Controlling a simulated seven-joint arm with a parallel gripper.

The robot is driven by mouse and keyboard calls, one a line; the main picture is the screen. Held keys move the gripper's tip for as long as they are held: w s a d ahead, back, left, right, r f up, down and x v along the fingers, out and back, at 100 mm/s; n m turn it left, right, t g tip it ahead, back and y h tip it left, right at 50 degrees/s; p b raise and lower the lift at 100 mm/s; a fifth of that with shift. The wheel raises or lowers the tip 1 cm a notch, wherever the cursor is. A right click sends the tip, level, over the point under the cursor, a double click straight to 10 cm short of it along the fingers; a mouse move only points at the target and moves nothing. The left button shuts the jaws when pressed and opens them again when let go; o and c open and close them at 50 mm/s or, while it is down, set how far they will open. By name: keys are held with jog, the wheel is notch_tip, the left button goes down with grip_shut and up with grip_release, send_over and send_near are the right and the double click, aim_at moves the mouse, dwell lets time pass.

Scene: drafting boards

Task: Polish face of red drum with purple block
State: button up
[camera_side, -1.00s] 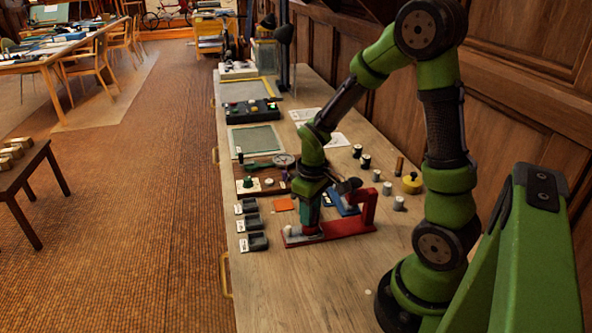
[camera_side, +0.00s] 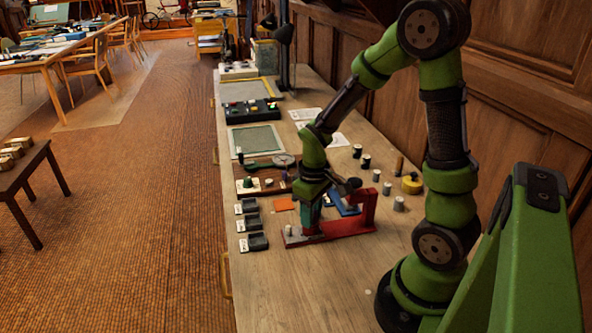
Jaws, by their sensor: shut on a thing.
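A red fixture (camera_side: 349,227) lies on the bench with a long low base and a raised upright at its right end. A small pale peg (camera_side: 289,229) stands at its left end. My gripper (camera_side: 312,229) points down at the left part of the red fixture, very close to it or touching. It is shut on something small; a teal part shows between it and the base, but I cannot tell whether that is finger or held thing. I cannot make out a purple block. I cannot pick out a separate red drum; my arm covers part of the fixture.
Several dark trays with white labels (camera_side: 258,242) sit along the bench's left edge. Small cylinders and a yellow knobbed disc (camera_side: 412,184) stand at the right.

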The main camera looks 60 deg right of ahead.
jog(key=shift+w+d, duration=0.35)
jog(key=shift+w, duration=0.1)
jog(key=shift+s+a, duration=0.1)
jog(key=shift+s, duration=0.05)
dwell(0.3)
jog(key=shift+s+a, duration=0.25)
dwell(0.4)
jog(key=shift+r, duration=3.55)
jog(key=shift+w+d+f, duration=0.1)
jog(key=shift+f, duration=2.85)
jog(key=shift+f, duration=0.65)
